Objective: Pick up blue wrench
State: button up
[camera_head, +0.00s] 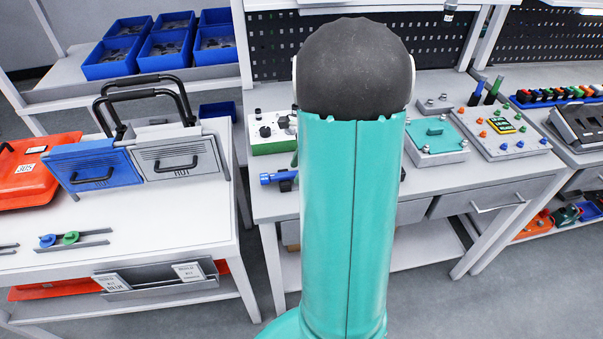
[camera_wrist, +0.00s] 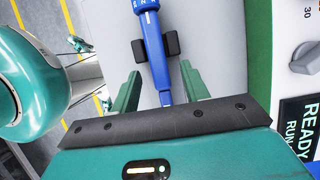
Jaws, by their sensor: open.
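The blue wrench (camera_wrist: 151,45) shows in the wrist view, lying along a black holder (camera_wrist: 171,44) on the pale bench top. Its far end runs out of the top of the picture. My gripper (camera_wrist: 160,68) is open, with one green finger on each side of the wrench's narrow near part. The fingers look apart from it; their height above it is hard to tell. In the head view, a blue end of the wrench (camera_head: 270,179) shows at the left of my teal arm, which hides my gripper and the rest of the wrench.
A panel with dials (camera_head: 270,130) stands close behind the wrench; a green-edged panel also shows at right in the wrist view (camera_wrist: 258,60). A teal-topped box (camera_head: 436,138) and button panel (camera_head: 500,128) stand farther right. A side table (camera_head: 150,220) holds toolboxes.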

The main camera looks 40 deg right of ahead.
jog(key=shift+w+a+f, duration=0.1)
jog(key=shift+a+f, duration=0.05)
jog(key=shift+f, duration=0.35)
jog(key=shift+c, duration=0.3)
grip_shut()
jog(key=shift+r, duration=0.15)
